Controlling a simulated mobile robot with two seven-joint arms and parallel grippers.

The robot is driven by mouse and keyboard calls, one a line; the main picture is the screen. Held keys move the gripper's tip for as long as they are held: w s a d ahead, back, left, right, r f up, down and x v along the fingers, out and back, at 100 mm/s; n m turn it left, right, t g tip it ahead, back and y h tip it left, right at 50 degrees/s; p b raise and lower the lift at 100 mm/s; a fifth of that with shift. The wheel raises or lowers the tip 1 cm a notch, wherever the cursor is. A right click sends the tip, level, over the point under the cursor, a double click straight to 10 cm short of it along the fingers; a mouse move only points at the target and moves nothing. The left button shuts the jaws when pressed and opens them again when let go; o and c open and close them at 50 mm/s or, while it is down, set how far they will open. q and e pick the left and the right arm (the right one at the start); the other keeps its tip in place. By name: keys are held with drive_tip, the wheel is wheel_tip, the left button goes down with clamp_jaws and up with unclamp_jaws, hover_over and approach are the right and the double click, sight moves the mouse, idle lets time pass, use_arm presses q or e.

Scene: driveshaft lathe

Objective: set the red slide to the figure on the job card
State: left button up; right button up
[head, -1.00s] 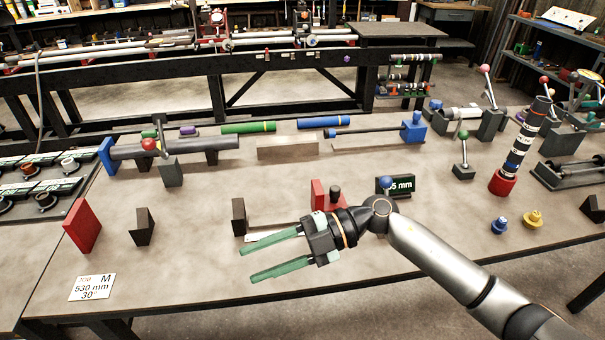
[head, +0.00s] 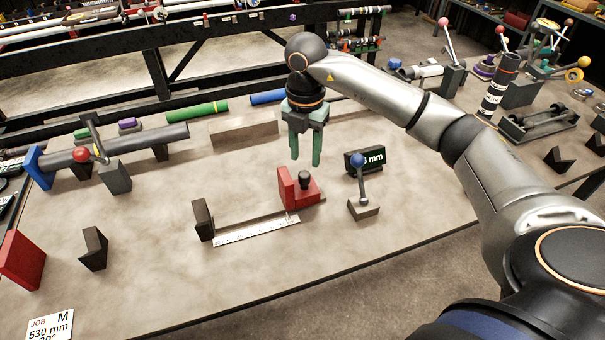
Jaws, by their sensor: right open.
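The red slide (head: 287,187) stands on the bench at the right end of a pale ruler (head: 255,230). It has a dark knob (head: 304,177) on its right part. A dark end block (head: 203,220) stands at the ruler's left end. The job card (head: 50,327) at the bottom left reads JOB M, 530 mm, with a partly cut-off angle below. A dark readout (head: 373,157) behind the slide shows "mm"; its first digits are partly hidden by a blue-knobbed lever (head: 359,162). My left gripper is out of view.
A dark wedge block (head: 94,249) and a red plate (head: 22,260) stand at the left. A grey shaft (head: 125,144) and a green cylinder (head: 197,111) lie at the back.

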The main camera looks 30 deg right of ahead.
sight(304, 174)
wheel_tip(304, 174, down, 8)
drive_tip(key=shift+r+p, duration=0.1)
drive_tip(key=shift+p, duration=0.25)
drive_tip(key=shift+c, duration=0.3)
clamp_jaws()
drive_tip(key=shift+w+r, duration=0.1)
idle(0.9)
